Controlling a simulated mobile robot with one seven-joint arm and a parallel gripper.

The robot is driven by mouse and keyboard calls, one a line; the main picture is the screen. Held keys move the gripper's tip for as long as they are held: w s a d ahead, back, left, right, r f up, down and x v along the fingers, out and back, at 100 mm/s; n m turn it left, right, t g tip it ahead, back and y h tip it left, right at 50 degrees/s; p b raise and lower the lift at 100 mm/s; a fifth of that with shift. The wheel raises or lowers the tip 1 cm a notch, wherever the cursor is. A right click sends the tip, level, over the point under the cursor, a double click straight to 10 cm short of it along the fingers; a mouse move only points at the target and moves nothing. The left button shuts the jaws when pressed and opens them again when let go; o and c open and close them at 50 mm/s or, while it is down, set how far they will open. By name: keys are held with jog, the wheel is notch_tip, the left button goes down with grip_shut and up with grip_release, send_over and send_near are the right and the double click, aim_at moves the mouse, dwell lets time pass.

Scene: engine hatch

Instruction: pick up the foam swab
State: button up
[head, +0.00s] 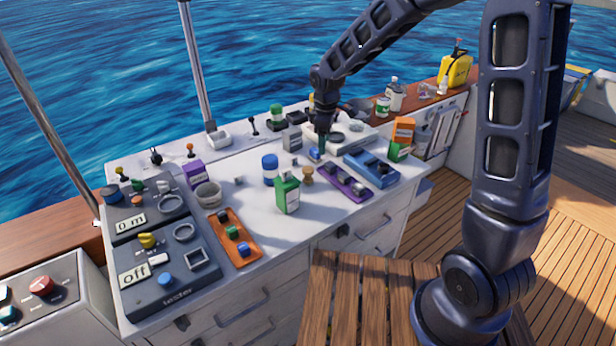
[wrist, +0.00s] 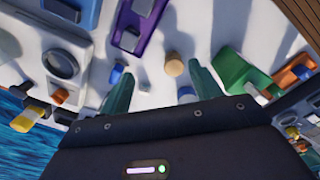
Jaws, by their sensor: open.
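I cannot tell for certain which item is the foam swab. A small tan, round-topped piece (head: 308,175) stands on the white counter, and in the wrist view (wrist: 174,66) it shows between and beyond my fingers. A small blue item (head: 315,154) lies right under my gripper (head: 320,143), and its blue edge shows beside the left finger in the wrist view (wrist: 116,75). My gripper, also in the wrist view (wrist: 160,70), points down, open, with its two teal fingers apart and nothing seen between them. The finger tips' height above the counter is unclear.
An orange tray (head: 235,237) and a grey tester panel (head: 168,268) lie to the left. Bare counter shows around the jar.

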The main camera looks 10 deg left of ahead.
jog(key=n, duration=0.2)
send_over(308, 169)
jog(key=f, duration=0.3)
jog(key=shift+w+d+f, duration=0.1)
jog(key=shift+d+f, duration=0.15)
jog(key=shift+f, duration=0.15)
jog(key=shift+a+f, duration=0.2)
jog(key=shift+f, duration=5.15)
jog(key=c, duration=1.1)
jog(key=shift+r, duration=0.15)
